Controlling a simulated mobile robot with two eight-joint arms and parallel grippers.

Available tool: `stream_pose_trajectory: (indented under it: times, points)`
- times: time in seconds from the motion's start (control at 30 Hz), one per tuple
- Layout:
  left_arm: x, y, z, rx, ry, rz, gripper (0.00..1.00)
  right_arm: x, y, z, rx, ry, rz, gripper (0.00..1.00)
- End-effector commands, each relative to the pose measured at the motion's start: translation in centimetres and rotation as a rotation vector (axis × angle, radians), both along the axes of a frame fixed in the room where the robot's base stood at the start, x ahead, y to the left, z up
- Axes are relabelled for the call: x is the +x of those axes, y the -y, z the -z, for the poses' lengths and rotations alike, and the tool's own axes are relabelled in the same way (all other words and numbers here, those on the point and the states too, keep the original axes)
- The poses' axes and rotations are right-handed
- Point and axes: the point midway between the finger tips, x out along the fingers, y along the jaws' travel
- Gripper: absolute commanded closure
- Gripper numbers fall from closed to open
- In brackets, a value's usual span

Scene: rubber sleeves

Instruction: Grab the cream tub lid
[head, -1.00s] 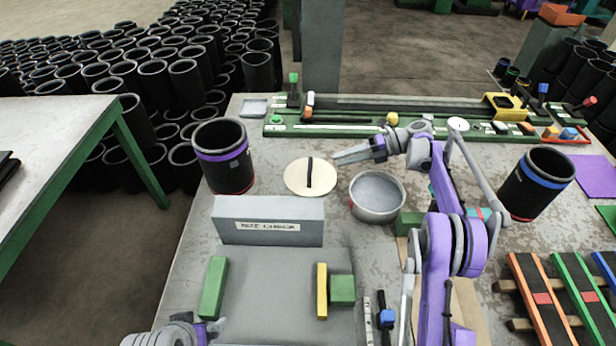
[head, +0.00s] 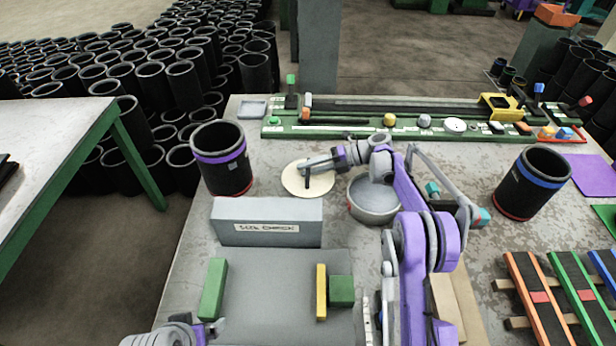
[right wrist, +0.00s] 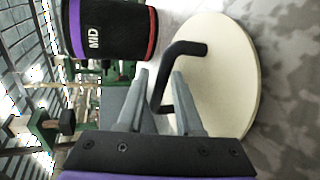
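The cream tub lid (head: 293,183) is a flat round disc with a black bar handle, lying on the grey table behind the size-check block. In the right wrist view the lid (right wrist: 228,85) fills the right side, with its bent black handle (right wrist: 160,85) reaching between my fingers. My right gripper (head: 304,168) is over the lid; in the right wrist view its fingers (right wrist: 160,75) are apart, either side of the handle, with no clear contact. My left gripper (head: 212,330) is partly in view at the bottom left; its fingers are too unclear to judge.
A grey round tub (head: 372,212) stands right of the lid, partly under my right arm. A black sleeve with a purple band (head: 222,165) stands left of the lid. The grey size-check block (head: 267,210) is in front, and a green rail fixture (head: 350,130) runs behind.

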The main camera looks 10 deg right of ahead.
Motion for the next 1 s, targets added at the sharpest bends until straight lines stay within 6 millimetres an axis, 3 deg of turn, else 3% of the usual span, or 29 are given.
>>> stream_pose_trajectory:
  times: [0.23, 0.4, 0.43, 1.0]
  points:
    - [0.00, 0.00, 0.00, 0.000, 0.000, 0.000, 0.00, 0.05, -0.19, 0.12, 0.000, 0.000, 0.001, 0.67]
    - [0.00, 0.00, 0.00, 0.000, 0.000, 0.000, 0.00, 0.04, -0.18, 0.11, -0.001, 0.000, 0.001, 0.98]
    - [0.00, 0.00, 0.00, 0.000, 0.000, 0.000, 0.00, 0.04, -0.18, 0.11, -0.001, 0.000, 0.001, 1.00]
    - [0.00, 0.00, -0.01, 0.000, 0.000, 0.000, 0.00, 0.06, -0.14, -0.53, -0.001, 0.002, 0.002, 1.00]
